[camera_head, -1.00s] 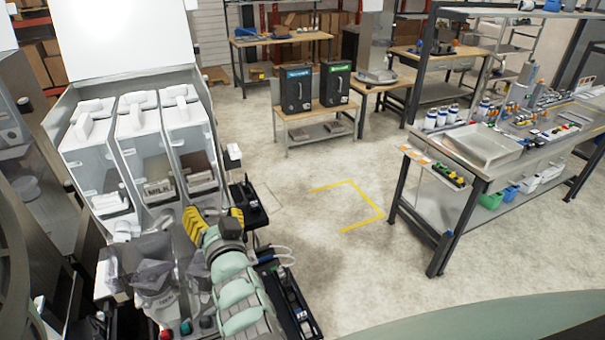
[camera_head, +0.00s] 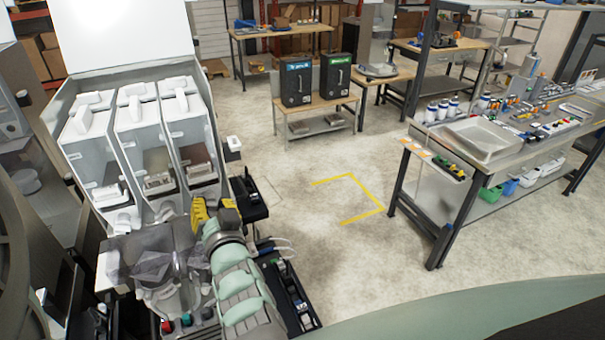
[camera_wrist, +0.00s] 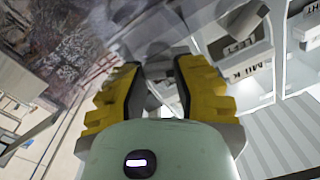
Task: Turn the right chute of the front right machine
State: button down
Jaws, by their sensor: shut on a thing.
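The front right machine (camera_head: 150,150) stands at the left of the head view, with three clear, white-lidded canisters side by side. My gripper (camera_head: 198,214) is at the lower front of its right-hand canister. Its yellow fingers show edge-on there and hide the chute. In the wrist view my gripper (camera_wrist: 157,76) has a yellow finger on each side of a small pale grey part, which I take to be the right chute (camera_wrist: 156,92). The jaws are closed on it. Its exact angle is hard to see.
Below the canisters are a clear hopper-like part (camera_head: 155,268) and small buttons, close to my gripper. A dark tray (camera_head: 292,297) is at its right. The floor with yellow marking (camera_head: 362,212) is clear. A workbench (camera_head: 470,155) stands at the right.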

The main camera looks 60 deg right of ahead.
jog(key=n, duration=0.5)
jog(key=shift+n+b, duration=0.3)
jog(key=shift+b, duration=0.1)
jog(key=n+b, duration=0.1)
jog(key=n, duration=0.2)
jog(key=shift+f, duration=0.1)
jog(key=shift+a+n+b, duration=0.1)
jog(key=shift+n+b, duration=0.2)
jog(key=shift+n, duration=0.5)
jog(key=c, duration=0.7)
grip_release()
jog(key=shift+o, duration=0.2)
jog(key=v, duration=1.2)
